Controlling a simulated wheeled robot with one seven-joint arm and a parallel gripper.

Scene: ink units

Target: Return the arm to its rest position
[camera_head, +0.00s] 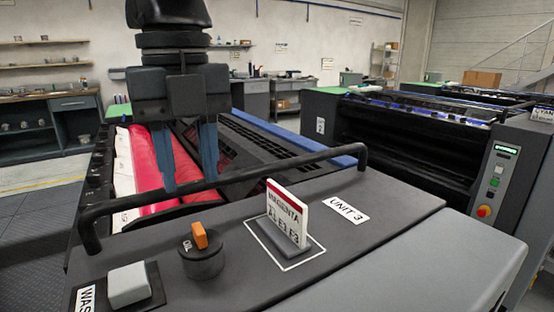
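My gripper (189,183) hangs pointing down in the head view, left of the middle. Its two blue-grey fingers are apart with nothing visible between them. My dark wrist and arm (170,40) rise above it to the top edge of the picture. The gripper appears in front of the red roller (165,170) of the near ink unit. The fingertips show near the black rail; whether they touch it cannot be told.
A black rail (235,178) spans the near unit's top. In front stand a MAGENTA card (286,210) in an outlined square, an OIL knob (201,257) with orange handle, and a light grey block (128,284). Another machine (420,140) stands at right. Shelves line the back wall.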

